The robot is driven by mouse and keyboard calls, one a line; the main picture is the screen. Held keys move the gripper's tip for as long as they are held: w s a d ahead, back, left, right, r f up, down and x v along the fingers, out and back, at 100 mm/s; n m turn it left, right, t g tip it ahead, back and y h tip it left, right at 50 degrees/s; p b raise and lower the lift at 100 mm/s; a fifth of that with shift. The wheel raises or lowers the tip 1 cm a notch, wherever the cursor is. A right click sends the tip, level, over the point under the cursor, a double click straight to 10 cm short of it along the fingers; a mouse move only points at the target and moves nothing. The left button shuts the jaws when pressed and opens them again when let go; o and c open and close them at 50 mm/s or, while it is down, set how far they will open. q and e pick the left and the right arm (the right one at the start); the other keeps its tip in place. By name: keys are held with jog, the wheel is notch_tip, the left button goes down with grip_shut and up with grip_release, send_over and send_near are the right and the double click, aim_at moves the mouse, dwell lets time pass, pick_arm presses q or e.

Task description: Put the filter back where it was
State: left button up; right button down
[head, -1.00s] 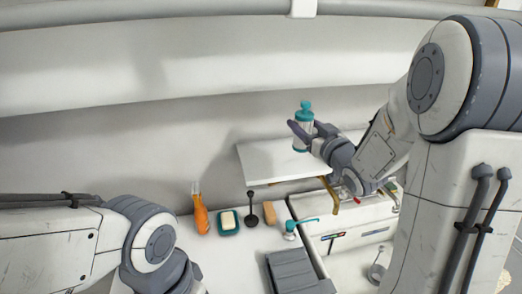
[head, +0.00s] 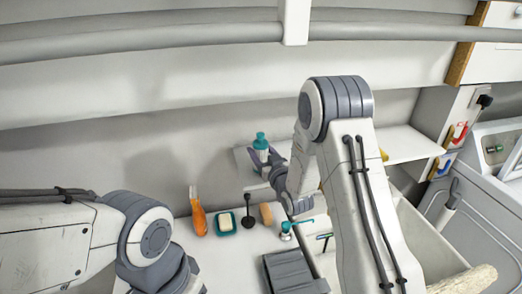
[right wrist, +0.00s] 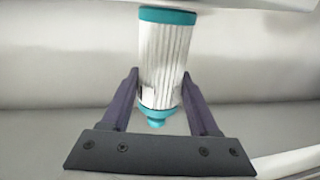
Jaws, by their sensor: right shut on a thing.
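The filter (head: 262,153) is a white pleated cylinder with teal ends and a teal knob at one end. In the head view it stands upright, knob up, in front of the left end of a white wall shelf (head: 405,143). My right gripper (head: 264,163) is shut on it. In the right wrist view the filter (right wrist: 163,55) sits between both fingers of the gripper (right wrist: 160,78), knob end toward the palm. Whether its base touches the shelf cannot be told. My left arm shows at the lower left, but its gripper is out of view.
On the counter below are an orange bottle (head: 199,220), a teal soap dish (head: 225,224), a dark utensil (head: 248,215), a tan block (head: 266,215) and a teal-topped dispenser (head: 286,231). A grey rack (head: 290,272) lies in front. A white machine (head: 490,165) stands at right.

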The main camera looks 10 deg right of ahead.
jog(key=shift+f, duration=0.2)
jog(key=shift+f, duration=0.15)
jog(key=shift+c, duration=0.7)
grip_release()
